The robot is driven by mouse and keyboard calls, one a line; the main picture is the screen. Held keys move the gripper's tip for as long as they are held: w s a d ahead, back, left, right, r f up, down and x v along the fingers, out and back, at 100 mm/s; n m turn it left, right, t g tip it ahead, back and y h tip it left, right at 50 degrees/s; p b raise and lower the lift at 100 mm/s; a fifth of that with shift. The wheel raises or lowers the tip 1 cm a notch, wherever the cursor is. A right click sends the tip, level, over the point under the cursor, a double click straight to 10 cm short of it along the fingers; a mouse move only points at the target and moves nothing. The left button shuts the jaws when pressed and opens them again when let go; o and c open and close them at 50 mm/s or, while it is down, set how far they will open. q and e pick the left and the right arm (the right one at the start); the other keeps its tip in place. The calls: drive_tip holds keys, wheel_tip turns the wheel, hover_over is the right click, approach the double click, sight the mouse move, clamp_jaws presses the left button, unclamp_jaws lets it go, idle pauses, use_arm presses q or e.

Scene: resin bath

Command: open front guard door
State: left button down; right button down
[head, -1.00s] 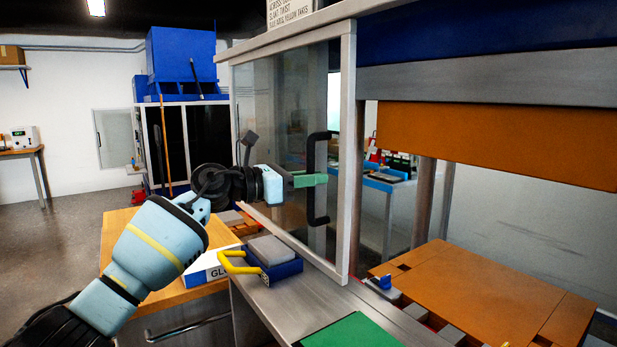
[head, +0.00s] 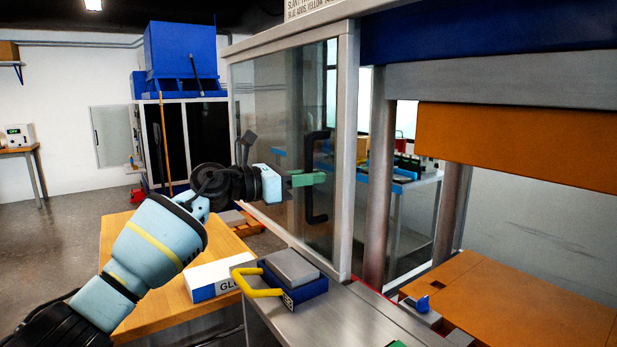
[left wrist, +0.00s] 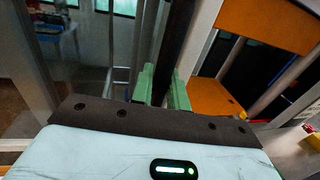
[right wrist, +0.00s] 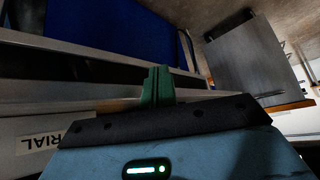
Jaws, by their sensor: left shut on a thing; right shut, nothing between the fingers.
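The front guard door is a clear panel in a grey metal frame (head: 345,150). Its dark upright handle (head: 317,205) stands near the frame's right post. My left gripper (head: 308,179) is shut on this handle. In the left wrist view its green fingers (left wrist: 163,88) stand on either side of the dark bar (left wrist: 175,45). The work space to the right of the door's post is partly uncovered. My right gripper shows only in the right wrist view (right wrist: 157,85), its green fingers together and empty.
A blue box with a grey top and yellow handle (head: 292,285) sits on the metal ledge (head: 340,318) below the door. A white labelled box (head: 212,277) lies on the wooden table (head: 120,240). An orange block (head: 520,145) hangs over an orange plate (head: 500,285).

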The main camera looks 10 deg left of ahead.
use_arm(q)
drive_tip(key=shift+w+a, duration=0.2)
drive_tip(key=c, duration=1.4)
unclamp_jaws()
drive_tip(key=shift+c, duration=0.2)
use_arm(e)
drive_tip(key=shift+s+a+f, duration=0.15)
drive_tip(key=shift+s, duration=0.2)
drive_tip(key=shift+w, duration=0.2)
use_arm(q)
drive_tip(key=v, duration=0.7)
drive_tip(key=shift+s+a+b, duration=0.3)
use_arm(e)
drive_tip(key=shift+s+f, duration=0.15)
drive_tip(key=shift+f, duration=0.1)
drive_tip(key=shift+s, duration=0.15)
